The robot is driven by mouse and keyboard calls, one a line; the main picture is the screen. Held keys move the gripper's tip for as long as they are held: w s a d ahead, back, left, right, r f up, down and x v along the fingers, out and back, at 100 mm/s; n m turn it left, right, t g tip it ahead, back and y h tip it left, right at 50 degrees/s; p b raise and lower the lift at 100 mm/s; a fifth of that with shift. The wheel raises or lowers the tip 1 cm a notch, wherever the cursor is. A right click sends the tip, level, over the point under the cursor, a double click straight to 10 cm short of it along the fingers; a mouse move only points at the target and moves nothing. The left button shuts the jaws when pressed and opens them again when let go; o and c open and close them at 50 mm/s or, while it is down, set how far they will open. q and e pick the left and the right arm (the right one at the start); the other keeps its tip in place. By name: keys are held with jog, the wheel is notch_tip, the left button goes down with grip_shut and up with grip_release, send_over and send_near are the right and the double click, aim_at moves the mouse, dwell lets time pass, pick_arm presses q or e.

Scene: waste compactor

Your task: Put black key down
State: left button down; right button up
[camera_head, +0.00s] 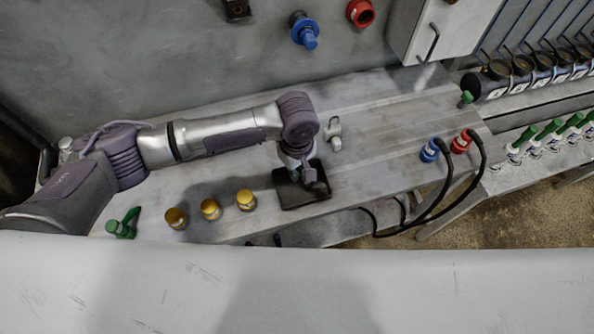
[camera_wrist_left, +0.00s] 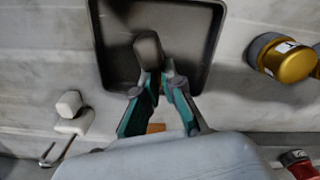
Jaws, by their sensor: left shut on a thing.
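My left gripper (camera_head: 304,170) reaches down over a shallow dark tray (camera_head: 318,198) on the grey bench. It is shut on the black key (camera_wrist_left: 148,50), a small dark block with rounded corners. In the left wrist view, the fingertips (camera_wrist_left: 162,80) pinch the key's near end, and the key lies over the inside of the tray (camera_wrist_left: 212,45). I cannot tell whether the key touches the tray floor. The key's lower side is hidden. My right gripper is in neither view.
Several gold cylinders (camera_head: 211,209) and a green-handled part (camera_head: 122,226) stand left of the tray. A pale grey fitting (camera_head: 334,134) lies behind it. Blue (camera_head: 430,150) and red (camera_head: 461,143) connectors with black cables stand at right. The bench between is clear.

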pick_arm(q)
jog(key=shift+f, duration=0.95)
jog(key=shift+f, duration=0.1)
jog(key=c, duration=1.3)
grip_release()
notch_tip(320, 180, up, 12)
jog(key=b, duration=0.1)
